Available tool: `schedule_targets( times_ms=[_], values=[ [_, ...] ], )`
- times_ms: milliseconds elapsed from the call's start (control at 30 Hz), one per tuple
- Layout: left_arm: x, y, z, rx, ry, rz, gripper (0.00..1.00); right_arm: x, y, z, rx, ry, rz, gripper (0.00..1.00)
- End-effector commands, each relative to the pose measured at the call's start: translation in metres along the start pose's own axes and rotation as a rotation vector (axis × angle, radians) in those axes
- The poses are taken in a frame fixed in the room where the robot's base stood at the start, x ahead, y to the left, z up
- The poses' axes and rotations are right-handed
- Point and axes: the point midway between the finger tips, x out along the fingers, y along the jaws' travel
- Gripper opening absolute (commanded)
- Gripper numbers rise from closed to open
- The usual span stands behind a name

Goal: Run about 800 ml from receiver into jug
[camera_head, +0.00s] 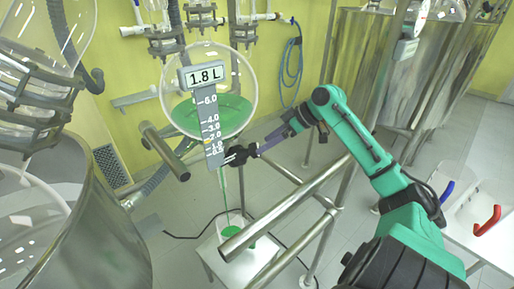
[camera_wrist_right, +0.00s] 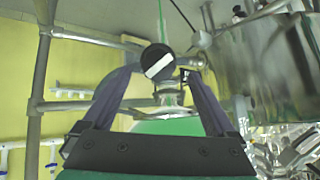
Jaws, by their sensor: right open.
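The receiver (camera_head: 232,78) is a round glass vessel holding green liquid, behind a scale strip (camera_head: 209,120) with a display reading 1.8 L. A thin green stream (camera_head: 224,183) runs down from its outlet into the jug (camera_head: 230,220), a clear vessel with some green liquid at the bottom. My right gripper (camera_head: 243,154) is open at the dark outlet valve. In the right wrist view, the black round valve knob (camera_wrist_right: 158,62) with a white stripe lies between its spread fingertips; contact is unclear. My left gripper is out of view.
The jug stands on a small white stand (camera_head: 213,258). Metal frame rails (camera_head: 285,210) cross between it and my right arm. A large steel vessel (camera_head: 95,235) is at left. A white bench (camera_head: 485,228) with red and blue handles is at right.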

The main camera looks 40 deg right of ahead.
Motion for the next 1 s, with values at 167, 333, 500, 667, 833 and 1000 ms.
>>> schedule_targets(
  times_ms=[167,333,500,667,833,1000],
  values=[
    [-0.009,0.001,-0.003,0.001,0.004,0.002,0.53,0.035,0.0,-0.002,0.001,0.002,0.0,0.92],
    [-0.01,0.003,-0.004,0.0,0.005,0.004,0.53,0.05,0.0,0.0,0.0,0.0,0.001,0.92],
    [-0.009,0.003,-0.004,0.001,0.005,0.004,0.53,0.05,0.0,0.0,0.0,0.001,0.001,0.92],
    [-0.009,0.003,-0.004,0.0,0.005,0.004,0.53,0.05,0.0,0.0,0.0,0.001,0.001,0.42],
    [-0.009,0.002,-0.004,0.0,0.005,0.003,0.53,0.05,0.0,0.0,0.0,0.001,0.0,0.06],
    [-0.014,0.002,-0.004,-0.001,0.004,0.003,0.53,0.049,0.0,-0.001,0.015,0.001,-0.004,0.06]
  ],
)
